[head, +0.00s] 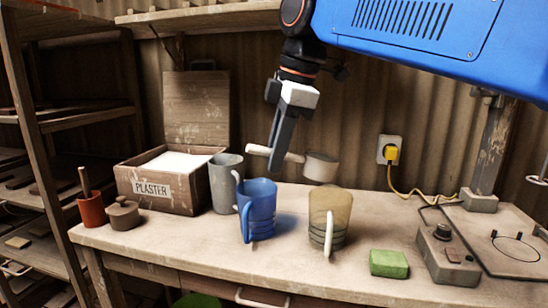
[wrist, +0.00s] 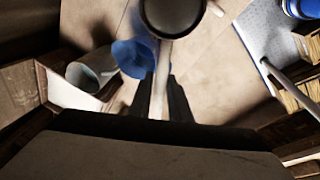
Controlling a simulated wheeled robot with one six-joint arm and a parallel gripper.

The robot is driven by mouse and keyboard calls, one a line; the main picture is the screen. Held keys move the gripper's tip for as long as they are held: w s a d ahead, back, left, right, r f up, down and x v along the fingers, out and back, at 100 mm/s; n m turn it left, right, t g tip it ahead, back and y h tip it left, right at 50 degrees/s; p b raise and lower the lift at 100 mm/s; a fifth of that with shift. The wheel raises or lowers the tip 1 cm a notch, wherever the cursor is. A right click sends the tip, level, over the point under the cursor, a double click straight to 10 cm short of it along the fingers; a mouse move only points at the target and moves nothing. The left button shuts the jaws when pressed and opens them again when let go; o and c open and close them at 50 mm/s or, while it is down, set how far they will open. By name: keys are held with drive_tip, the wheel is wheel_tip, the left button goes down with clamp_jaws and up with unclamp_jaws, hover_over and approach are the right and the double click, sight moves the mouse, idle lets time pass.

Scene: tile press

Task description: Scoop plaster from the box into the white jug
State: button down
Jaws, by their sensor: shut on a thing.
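In the wrist view the scoop's bowl (wrist: 172,14) looks dark inside, with no white plaster visible. The open wooden box labelled PLASTER (head: 152,189) holds white plaster (head: 178,162) at the left. A grey jug (head: 224,185) stands beside it, then a blue jug (head: 259,208), then a see-through tan jug (head: 330,215) with a pale handle. No jug looks plainly white.
A red pot (head: 92,210) and a small lidded pot (head: 124,215) stand at the left. A green block (head: 388,263) lies at front right, next to a grey control unit (head: 447,255). A yellow plug (head: 391,152) and cable are at the wall.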

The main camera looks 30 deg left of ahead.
drive_tip(key=g+y, duration=0.1)
drive_tip(key=w+d+r+g+y, duration=0.1)
drive_tip(key=shift+r+y, duration=0.3)
drive_tip(key=shift+y, duration=0.1)
drive_tip(key=shift+w+d+r+m+g+y, duration=0.3)
drive_tip(key=shift+w+d+g+y, duration=0.25)
drive_tip(key=shift+y, duration=0.25)
drive_tip(key=shift+w+d+r+m+g+y, duration=0.2)
drive_tip(key=shift+w+d+r+g+y, duration=0.25)
drive_tip(key=shift+g+y, duration=0.35)
drive_tip(key=w+d+r+g+y, duration=0.3)
drive_tip(key=d+y, duration=0.1)
drive_tip(key=shift+w+d+m+y, duration=0.3)
drive_tip(key=shift+w+m+y, duration=0.05)
drive_tip(key=shift+m+y, duration=0.05)
drive_tip(key=shift+r, duration=0.15)
